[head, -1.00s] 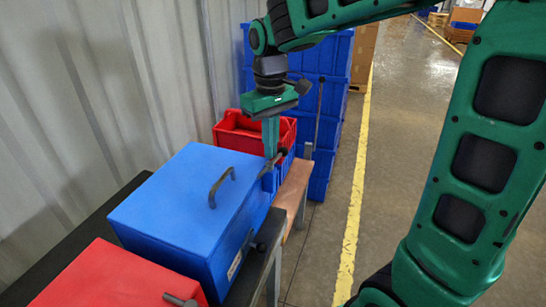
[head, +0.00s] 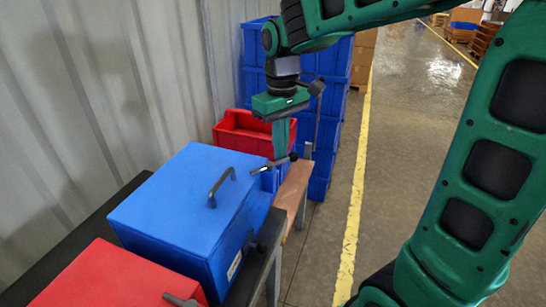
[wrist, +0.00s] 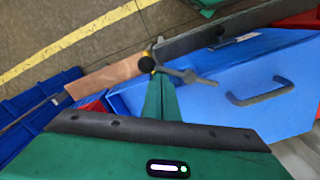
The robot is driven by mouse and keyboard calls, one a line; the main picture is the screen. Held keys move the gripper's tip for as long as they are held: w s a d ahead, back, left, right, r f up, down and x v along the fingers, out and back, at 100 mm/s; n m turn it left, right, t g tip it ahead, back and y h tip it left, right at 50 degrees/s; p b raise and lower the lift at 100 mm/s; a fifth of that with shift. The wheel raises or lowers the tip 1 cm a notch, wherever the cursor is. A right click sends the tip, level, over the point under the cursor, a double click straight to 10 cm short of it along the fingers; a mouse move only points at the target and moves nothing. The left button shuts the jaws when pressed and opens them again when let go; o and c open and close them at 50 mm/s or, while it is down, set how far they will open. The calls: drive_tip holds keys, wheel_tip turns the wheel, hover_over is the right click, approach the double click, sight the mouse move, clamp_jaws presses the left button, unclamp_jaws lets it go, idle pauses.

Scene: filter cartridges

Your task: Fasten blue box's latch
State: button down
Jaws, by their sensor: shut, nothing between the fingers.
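The blue box (head: 170,215) stands on the dark bench with its lid down and a grey handle (head: 222,187) on top. Its latch is a grey lever with a dark knob (head: 271,166) at the box's far right corner. In the wrist view the lever (wrist: 183,74) lies slanted toward the box, just beyond my fingertips. My gripper (head: 281,155) points down, shut and empty, with its fingertips right beside the lever. They look to touch it or nearly so; the fingers (wrist: 159,88) hide part of the contact.
A red box (head: 110,275) stands nearer on the bench, with its own grey lever (head: 180,300). A red crate (head: 235,130) and stacked blue crates (head: 325,150) are behind. A wooden board (head: 292,190) lies right of the box. Open floor (head: 420,120) is to the right.

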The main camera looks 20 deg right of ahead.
drive_tip(key=shift+s+d, duration=0.1)
drive_tip(key=shift+s, duration=0.05)
drive_tip(key=shift+s+d, duration=0.2)
drive_tip(key=shift+s, duration=0.25)
idle(0.4)
drive_tip(key=shift+s+d, duration=0.1)
drive_tip(key=shift+s, duration=0.55)
